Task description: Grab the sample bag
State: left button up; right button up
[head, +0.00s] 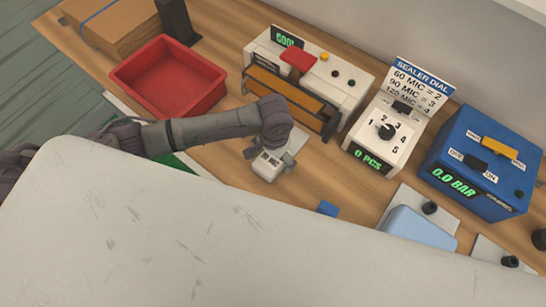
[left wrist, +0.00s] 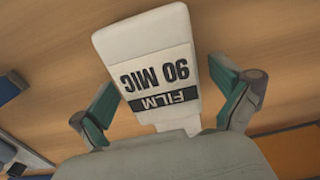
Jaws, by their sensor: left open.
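The white sample (left wrist: 130,45) with a label reading "FILM 90 MIC" lies on the wooden bench in the left wrist view. I take it to be the sample bag. In the head view, a small white thing (head: 266,170) under my left gripper (head: 269,157) appears to be the same sample, partly covered by the wrist. In the left wrist view my left gripper (left wrist: 163,78) is open, with one green-padded finger on each side of the sample and gaps beside it. My right gripper is not in view.
A red tray (head: 160,80) stands at the left, near cardboard (head: 112,22). Behind the gripper is a sealer (head: 345,82). Right of it stand a dial unit (head: 375,148) and a blue pressure box (head: 470,165). A light-blue item (head: 420,228) lies in front of the blue box.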

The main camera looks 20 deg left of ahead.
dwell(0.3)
pick_arm(q)
jog(key=shift+f, duration=0.25)
dwell(0.4)
jog(key=shift+c, duration=0.3)
jog(key=c, duration=1.2)
